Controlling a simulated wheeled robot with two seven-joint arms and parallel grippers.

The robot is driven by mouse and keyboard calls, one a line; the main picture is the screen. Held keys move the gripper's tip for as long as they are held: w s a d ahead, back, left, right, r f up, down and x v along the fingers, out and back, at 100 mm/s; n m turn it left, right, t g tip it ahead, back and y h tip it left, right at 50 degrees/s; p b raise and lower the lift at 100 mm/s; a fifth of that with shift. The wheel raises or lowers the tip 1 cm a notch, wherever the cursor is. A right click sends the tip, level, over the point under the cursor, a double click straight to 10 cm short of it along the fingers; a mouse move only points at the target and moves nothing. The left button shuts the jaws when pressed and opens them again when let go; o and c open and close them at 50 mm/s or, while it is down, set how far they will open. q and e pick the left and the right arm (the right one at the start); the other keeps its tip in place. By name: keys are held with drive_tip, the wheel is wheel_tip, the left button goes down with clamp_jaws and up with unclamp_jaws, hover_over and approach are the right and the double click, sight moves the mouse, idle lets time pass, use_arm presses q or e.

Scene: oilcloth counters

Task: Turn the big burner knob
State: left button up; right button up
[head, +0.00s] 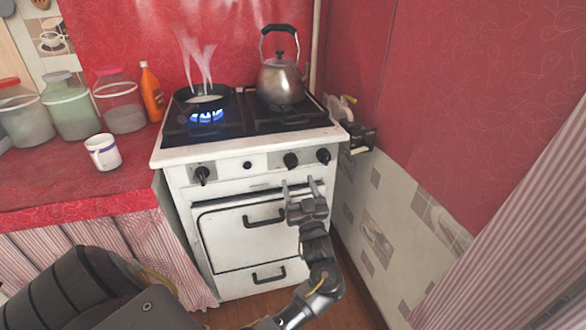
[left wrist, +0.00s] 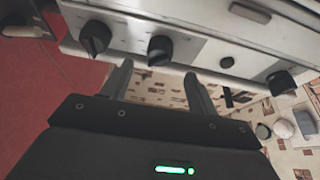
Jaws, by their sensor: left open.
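The white stove (head: 230,172) has several black knobs on its front panel. The pictures do not tell which is the big burner knob. One knob (head: 290,160) is right of centre, another (head: 323,156) is at the far right and a third (head: 202,175) is at the left. My left gripper (head: 299,183) is open and empty, just below the right-of-centre knob. In the left wrist view that knob (left wrist: 160,50) shows just beyond the gap between the open fingers (left wrist: 157,71), apparently clear of them. My right gripper is not in view.
A pan (head: 203,101) steams over a lit blue flame at the back left. A kettle (head: 282,78) stands on the right of the hob. The oven handle (head: 264,217) juts out below the panel. A mug (head: 103,152) stands on the red counter (head: 60,185).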

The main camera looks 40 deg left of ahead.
sight(293, 167)
use_arm(q)
drive_tip(key=x, duration=0.6)
drive_tip(key=shift+w+a, duration=0.1)
drive_tip(key=shift+a, duration=0.15)
drive_tip(key=c, duration=1)
drive_tip(key=shift+r, duration=0.1)
